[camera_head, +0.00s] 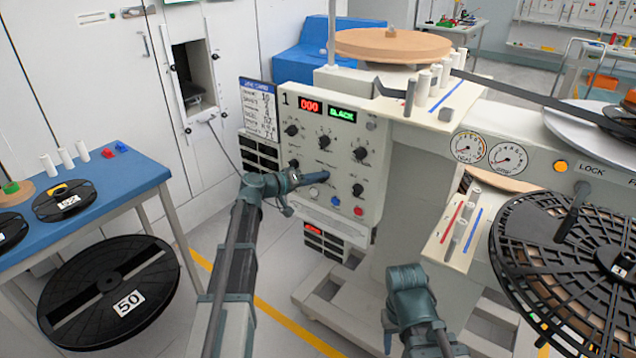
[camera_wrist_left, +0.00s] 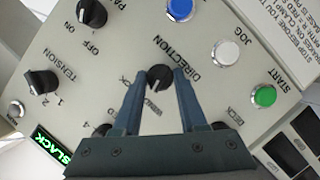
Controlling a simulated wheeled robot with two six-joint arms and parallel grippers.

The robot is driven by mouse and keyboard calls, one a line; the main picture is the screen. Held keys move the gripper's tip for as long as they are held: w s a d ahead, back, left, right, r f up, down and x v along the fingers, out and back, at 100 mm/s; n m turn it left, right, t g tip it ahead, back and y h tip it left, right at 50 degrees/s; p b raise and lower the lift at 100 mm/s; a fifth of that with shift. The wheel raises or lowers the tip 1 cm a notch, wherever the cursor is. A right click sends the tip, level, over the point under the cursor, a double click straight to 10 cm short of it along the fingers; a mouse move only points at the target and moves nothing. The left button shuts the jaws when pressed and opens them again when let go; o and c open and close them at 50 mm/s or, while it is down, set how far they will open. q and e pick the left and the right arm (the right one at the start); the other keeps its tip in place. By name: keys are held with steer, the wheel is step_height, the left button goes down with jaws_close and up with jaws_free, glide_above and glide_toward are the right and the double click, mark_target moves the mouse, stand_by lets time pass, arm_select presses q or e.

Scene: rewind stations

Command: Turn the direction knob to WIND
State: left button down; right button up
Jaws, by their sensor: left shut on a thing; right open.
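The direction knob (camera_wrist_left: 160,77) is a black round knob on the grey control panel (camera_head: 300,102), with the word DIRECTION beside it in the left wrist view. A light pointer mark on it faces down toward the gripper, roughly toward partly hidden lettering that may read WIND. My left gripper (camera_wrist_left: 163,74) is shut on the knob, one finger on each side. In the head view my left gripper (camera_head: 322,177) reaches the panel's lower middle and covers part of the knob. My right gripper (camera_head: 388,336) is low at the bottom centre, open and away from the panel.
Other black knobs (camera_head: 324,142) and a blue button (camera_head: 335,200) sit close around on the panel. A blue table (camera_head: 130,172) with reels stands left. A large black reel (camera_head: 570,265) is at right. The floor (camera_head: 265,270) between is clear.

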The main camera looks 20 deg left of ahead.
arm_select(q)
steer(key=shift+f+n+h+b, duration=0.2)
steer(key=shift+n+h+b, duration=0.5)
steer(key=shift+n, duration=0.5)
steer(key=shift+c, duration=2.2)
jaws_free()
steer(key=shift+r, duration=0.1)
steer(key=shift+a, duration=0.1)
steer(key=p+v, duration=0.1)
steer(key=v, duration=1.2)
steer(key=shift+s+a+p, duration=0.2)
steer(key=shift+s+p, duration=0.15)
steer(key=shift+p, duration=0.05)
